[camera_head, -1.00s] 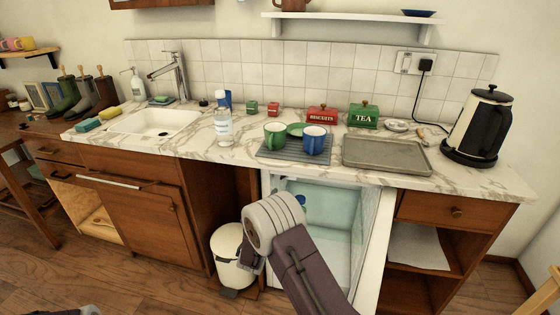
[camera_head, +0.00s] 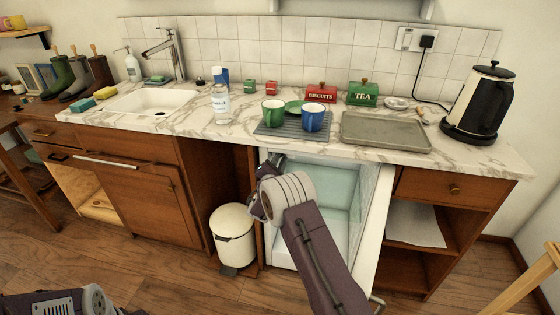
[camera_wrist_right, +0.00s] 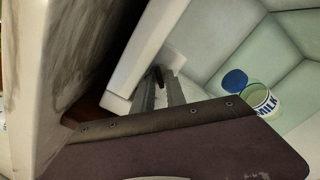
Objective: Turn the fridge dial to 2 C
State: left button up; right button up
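The small fridge (camera_head: 364,215) stands open under the counter, its pale interior showing. My right gripper (camera_head: 262,192) is at the upper left of the fridge opening, mostly hidden by its own wrist. In the right wrist view, its two grey fingers (camera_wrist_right: 160,92) stand a little apart, with tips at a white housing (camera_wrist_right: 143,48). A small dark part (camera_wrist_right: 158,77) shows by the fingertips. I cannot tell whether it is the dial or whether the fingers grip it. No dial markings are readable. My left arm enters at the lower left, with its gripper out of view.
A milk container (camera_wrist_right: 263,101) and a blue round lid (camera_wrist_right: 235,80) are inside the fridge. A white bin (camera_head: 233,236) stands left of the fridge. The counter above holds mugs, a tray (camera_head: 386,131) and a kettle (camera_head: 479,103). Pale fridge panels closely flank the right gripper.

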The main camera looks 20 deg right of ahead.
grip_shut()
jog(key=shift+n, duration=0.3)
jog(key=n, duration=0.3)
jog(key=shift+n, duration=2.5)
jog(key=shift+f, duration=0.1)
grip_release()
